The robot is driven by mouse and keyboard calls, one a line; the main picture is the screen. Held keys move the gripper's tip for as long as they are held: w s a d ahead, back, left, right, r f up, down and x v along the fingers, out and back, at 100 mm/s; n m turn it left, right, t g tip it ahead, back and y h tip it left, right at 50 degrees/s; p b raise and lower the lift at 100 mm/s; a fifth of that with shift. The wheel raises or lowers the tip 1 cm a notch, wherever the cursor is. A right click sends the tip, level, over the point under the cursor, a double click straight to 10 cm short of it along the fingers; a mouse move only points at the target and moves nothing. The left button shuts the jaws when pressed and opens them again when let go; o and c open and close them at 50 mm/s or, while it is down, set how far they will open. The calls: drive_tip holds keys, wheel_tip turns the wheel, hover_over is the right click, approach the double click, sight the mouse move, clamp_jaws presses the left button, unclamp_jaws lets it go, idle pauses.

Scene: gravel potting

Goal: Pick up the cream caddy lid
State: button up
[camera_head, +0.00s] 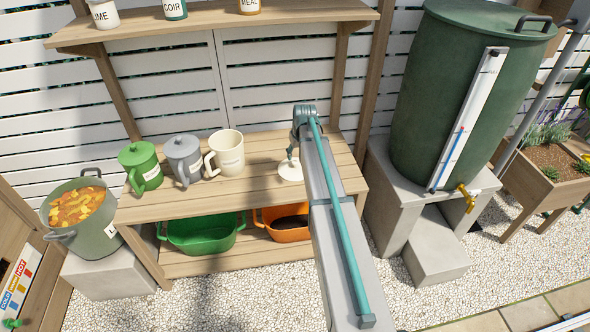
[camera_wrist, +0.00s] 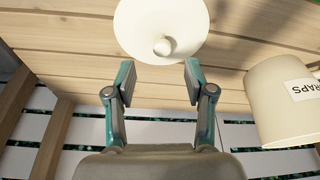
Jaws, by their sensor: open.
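The cream caddy lid (camera_head: 289,171) lies on the wooden bench, to the right of the open cream caddy (camera_head: 226,153). In the wrist view the lid (camera_wrist: 160,22) is a pale disc with a round knob, cut off by the top edge. My gripper (camera_wrist: 159,80) is open and empty in the wrist view, with its two teal fingers apart and the knob ahead of the gap between them. In the head view my gripper (camera_head: 293,158) is just above the lid and partly hidden by my arm. The cream caddy, labelled SCRAPS, also shows in the wrist view (camera_wrist: 285,105).
A green lidded caddy (camera_head: 141,166) and a grey lidded caddy (camera_head: 184,158) stand left of the cream caddy. A shelf with jars (camera_head: 213,25) runs above the bench (camera_head: 240,185). Green (camera_head: 205,236) and orange (camera_head: 283,224) tubs sit below. A green barrel (camera_head: 450,90) stands at the right.

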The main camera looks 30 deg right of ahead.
sight(295, 162)
drive_tip(key=p+x, duration=0.1)
drive_tip(key=x, duration=0.6)
drive_tip(key=shift+w+a+f, duration=0.1)
drive_tip(key=shift+w, duration=0.1)
clamp_jaws()
